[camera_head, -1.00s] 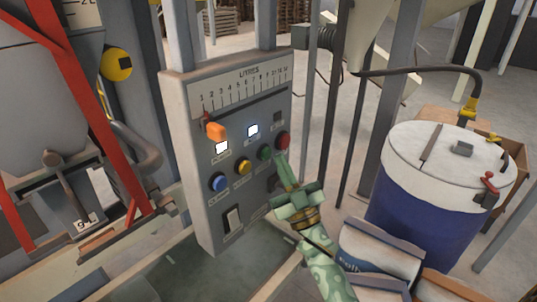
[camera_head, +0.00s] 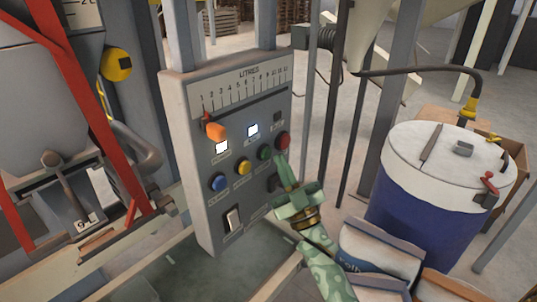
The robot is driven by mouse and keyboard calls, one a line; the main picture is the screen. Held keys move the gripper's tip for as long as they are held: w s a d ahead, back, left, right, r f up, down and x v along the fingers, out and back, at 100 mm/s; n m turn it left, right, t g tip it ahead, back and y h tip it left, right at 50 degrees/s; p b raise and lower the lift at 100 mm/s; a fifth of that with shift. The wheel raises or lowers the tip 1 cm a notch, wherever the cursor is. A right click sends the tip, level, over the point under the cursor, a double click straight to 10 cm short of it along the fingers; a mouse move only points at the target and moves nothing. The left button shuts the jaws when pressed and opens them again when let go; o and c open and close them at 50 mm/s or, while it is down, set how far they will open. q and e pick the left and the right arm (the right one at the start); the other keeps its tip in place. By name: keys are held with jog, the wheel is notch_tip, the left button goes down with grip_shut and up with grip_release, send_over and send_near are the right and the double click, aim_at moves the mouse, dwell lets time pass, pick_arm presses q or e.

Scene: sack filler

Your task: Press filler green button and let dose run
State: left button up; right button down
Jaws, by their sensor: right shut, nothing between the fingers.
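The grey filler control panel (camera_head: 240,190) stands in the middle of the head view. Its green button (camera_head: 264,152) shows between a yellow button (camera_head: 244,166) and a red button (camera_head: 283,141). My right gripper (camera_head: 282,160) is shut and empty. Its fingertips are in front of the panel's right edge, just below the red button and to the right of the green one. I cannot tell whether they touch the panel. The green button is not covered. My left gripper is not in view.
A blue drum (camera_head: 420,205) with a white lid and filled sacks (camera_head: 380,250) stand at right. A red frame (camera_head: 100,130) is at left.

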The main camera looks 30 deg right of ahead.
jog(key=shift+w, duration=0.1)
dwell(0.3)
jog(key=shift+w+a, duration=0.2)
jog(key=shift+w, duration=0.15)
jog(key=shift+w+a, duration=0.2)
jog(key=shift+w, duration=0.25)
dwell(0.7)
jog(key=shift+s, duration=0.1)
jog(key=shift+s+d, duration=0.4)
jog(key=shift+s, duration=0.4)
jog(key=s+d+p, duration=0.2)
jog(key=s, duration=0.3)
jog(key=shift+s+d, duration=0.15)
jog(key=shift+s, duration=0.15)
